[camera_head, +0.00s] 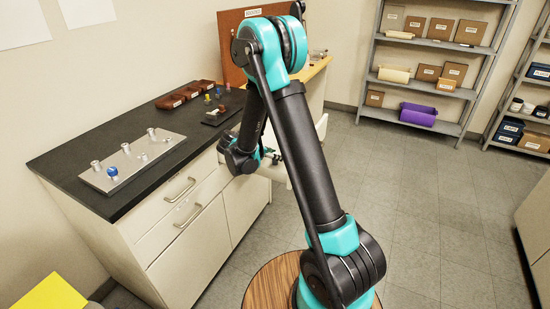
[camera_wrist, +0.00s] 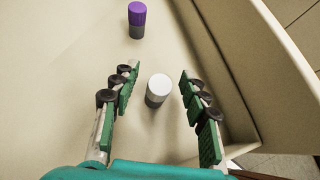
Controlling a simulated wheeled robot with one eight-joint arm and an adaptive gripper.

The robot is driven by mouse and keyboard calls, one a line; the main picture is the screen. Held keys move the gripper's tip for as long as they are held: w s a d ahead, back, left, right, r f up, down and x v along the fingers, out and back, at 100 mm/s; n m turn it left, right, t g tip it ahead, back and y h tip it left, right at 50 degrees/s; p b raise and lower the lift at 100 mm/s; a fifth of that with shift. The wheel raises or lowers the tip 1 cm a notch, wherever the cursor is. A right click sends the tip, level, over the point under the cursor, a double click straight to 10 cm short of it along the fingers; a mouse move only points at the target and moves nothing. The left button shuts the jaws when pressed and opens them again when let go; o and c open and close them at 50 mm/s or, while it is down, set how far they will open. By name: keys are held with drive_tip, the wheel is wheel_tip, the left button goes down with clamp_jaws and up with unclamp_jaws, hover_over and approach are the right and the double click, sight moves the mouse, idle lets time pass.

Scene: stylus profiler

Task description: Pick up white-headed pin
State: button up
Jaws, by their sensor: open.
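The white-headed pin (camera_wrist: 158,88) stands in the wrist view on a beige surface, its white round top facing the camera and a grey body below. My gripper (camera_wrist: 157,80) is open, with one green-padded finger to the left of the pin and one to the right. Neither finger appears to touch the pin. In the head view my gripper (camera_head: 270,157) is partly hidden behind my arm, at the right of the black counter, and the white-headed pin cannot be made out there.
A purple-headed pin (camera_wrist: 137,20) stands farther off on the same surface. A beige wall (camera_wrist: 225,70) runs close to the right finger. The black counter (camera_head: 80,140) carries a metal plate (camera_head: 105,178) with several pegs, one blue-topped, and reddish-brown bins (camera_head: 185,95).

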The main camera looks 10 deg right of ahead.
clamp_jaws()
drive_tip(key=shift+r, duration=0.1)
wheel_tip(320, 180, up, 20)
idle(0.8)
drive_tip(key=c, duration=0.8)
unclamp_jaws()
clamp_jaws()
